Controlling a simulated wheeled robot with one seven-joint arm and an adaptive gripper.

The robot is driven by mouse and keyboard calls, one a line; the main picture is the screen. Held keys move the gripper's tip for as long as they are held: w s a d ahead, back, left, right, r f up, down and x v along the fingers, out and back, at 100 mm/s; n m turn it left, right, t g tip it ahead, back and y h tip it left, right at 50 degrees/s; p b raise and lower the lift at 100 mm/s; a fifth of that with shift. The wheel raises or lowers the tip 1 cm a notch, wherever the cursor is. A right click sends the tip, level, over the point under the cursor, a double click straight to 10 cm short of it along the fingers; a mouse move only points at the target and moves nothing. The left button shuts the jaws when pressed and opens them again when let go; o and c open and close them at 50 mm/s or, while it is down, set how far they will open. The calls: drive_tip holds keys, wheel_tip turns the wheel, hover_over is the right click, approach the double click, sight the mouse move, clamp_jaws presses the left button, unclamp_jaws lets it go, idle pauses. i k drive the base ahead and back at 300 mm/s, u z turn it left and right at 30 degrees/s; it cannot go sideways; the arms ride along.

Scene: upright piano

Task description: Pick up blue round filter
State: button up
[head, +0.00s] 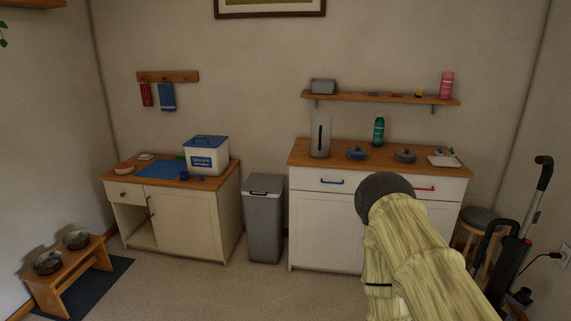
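A small blue round object with a knob-like top (357,154), which looks like the blue round filter, sits on the wooden top of the right white cabinet (320,225). A similar grey round object (405,156) sits to its right, apart from it. My arm rises from the bottom right in front of this cabinet, hiding part of its drawers and doors. A dark rounded part tops the visible arm. No fingertips of my gripper can be made out. Nothing covers the blue round object.
On that top also stand a grey upright dispenser (320,137), a green bottle (379,131) and a white tray (443,160). A shelf (350,96) hangs above. A grey bin (264,220) stands left of the cabinet; a stool (483,217) and upright vacuum (515,252) stand right.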

sight(357, 152)
drive_tip(key=z, duration=0.15)
drive_tip(key=i, duration=1.6)
drive_tip(key=z, duration=0.3)
drive_tip(key=i, duration=1.35)
drive_tip(key=z, duration=0.1)
